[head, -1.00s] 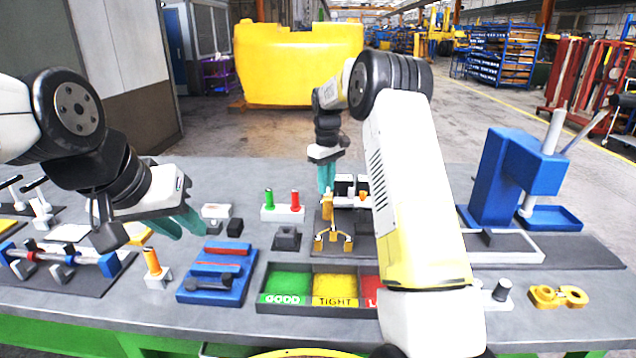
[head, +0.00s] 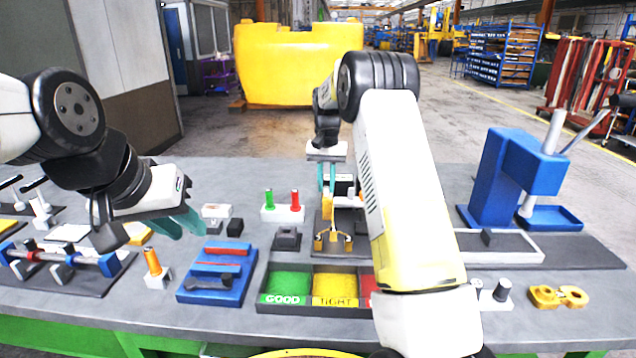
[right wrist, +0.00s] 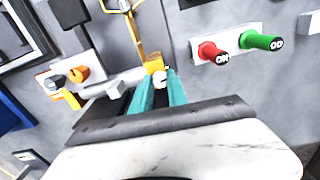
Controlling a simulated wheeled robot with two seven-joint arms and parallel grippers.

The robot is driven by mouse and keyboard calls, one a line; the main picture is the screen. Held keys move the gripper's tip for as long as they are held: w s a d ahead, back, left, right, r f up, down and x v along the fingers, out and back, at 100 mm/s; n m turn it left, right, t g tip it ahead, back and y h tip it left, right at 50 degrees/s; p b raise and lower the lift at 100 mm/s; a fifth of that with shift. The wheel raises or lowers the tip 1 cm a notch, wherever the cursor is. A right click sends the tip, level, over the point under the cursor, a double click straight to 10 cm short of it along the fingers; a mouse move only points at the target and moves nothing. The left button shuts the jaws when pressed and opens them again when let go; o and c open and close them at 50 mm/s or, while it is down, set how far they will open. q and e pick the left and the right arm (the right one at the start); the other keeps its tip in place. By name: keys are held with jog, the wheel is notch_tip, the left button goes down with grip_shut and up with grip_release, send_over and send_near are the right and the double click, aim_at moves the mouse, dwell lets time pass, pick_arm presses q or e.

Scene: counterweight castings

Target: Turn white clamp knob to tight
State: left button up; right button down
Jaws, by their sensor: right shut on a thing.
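The white clamp knob (right wrist: 160,79) shows between the fingertips of my right gripper (right wrist: 163,84) in the right wrist view. It stands at the end of a yellow clamp piece (right wrist: 153,62). In the head view my right gripper (head: 328,188) points down over the yellow clamp (head: 327,208) on a dark plate. Its teal fingers are shut on the knob, which they mostly hide, so I cannot read its setting. My left gripper (head: 182,224) is open and empty, above the left part of the bench.
Green and red plugs (head: 282,207) stand in a white block left of the clamp. A sorting tray (head: 262,294) with green, yellow and red sections lies in front. A blue press (head: 500,175) stands at right. My right forearm covers part of the bench.

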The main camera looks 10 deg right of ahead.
aim_at(326, 187)
jog(key=shift+w+r+m, duration=0.1)
jog(key=shift+m, duration=1)
jog(key=c, duration=1.3)
grip_release()
notch_tip(326, 187, up, 7)
jog(key=shift+f, duration=0.1)
jog(key=shift+r, duration=0.5)
